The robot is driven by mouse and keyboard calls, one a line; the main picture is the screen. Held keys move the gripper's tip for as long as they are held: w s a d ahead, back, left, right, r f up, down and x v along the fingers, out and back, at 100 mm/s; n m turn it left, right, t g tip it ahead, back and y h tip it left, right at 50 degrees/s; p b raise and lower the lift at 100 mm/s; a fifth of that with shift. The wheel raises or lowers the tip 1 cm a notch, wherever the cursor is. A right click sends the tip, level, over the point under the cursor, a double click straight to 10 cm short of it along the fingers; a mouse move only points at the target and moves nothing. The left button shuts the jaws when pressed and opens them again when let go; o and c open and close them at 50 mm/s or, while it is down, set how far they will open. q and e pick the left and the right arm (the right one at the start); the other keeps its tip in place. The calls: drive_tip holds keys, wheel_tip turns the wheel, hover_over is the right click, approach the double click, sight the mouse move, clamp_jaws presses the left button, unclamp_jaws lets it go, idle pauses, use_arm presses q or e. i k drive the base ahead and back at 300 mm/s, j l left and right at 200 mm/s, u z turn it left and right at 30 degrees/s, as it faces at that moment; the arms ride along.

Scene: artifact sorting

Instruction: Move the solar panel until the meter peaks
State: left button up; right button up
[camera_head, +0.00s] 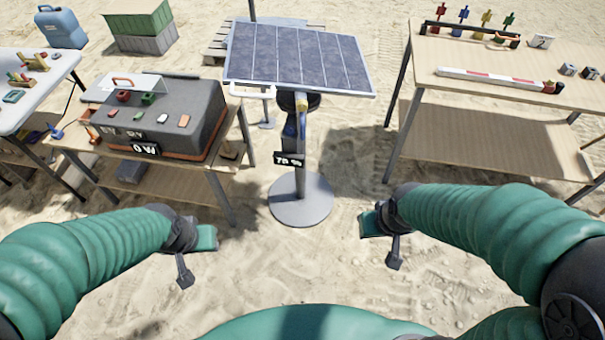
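The solar panel (298,57) is a dark blue gridded plate, tilted, on a grey post with a round base (301,199) in the middle. A white handle (252,91) sticks out at its front left edge. A small black display (289,159) on the post has white characters I cannot read surely. A dark grey box (165,115) on the left bench carries another display (146,149) that seems to read "0 W". My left gripper (196,262) and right gripper (382,246) hang over the sand in front of the post, apart from the panel. Neither seems to hold anything; their finger openings are unclear.
A wooden table (470,55) at right bears a red-and-white bar (490,77) and colored pegs. A wooden bench (233,125) stands left, with a white table (30,75) beyond it. A green-lidded crate (140,25) and blue can (62,27) stand behind. Sand between grippers and post is clear.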

sight(272, 57)
drive_tip(key=k, duration=0.15)
drive_tip(key=i+j+z, duration=0.25)
drive_tip(key=j, duration=0.4)
drive_tip(key=i+j+z, duration=0.25)
drive_tip(key=j, duration=0.45)
drive_tip(key=i, duration=0.1)
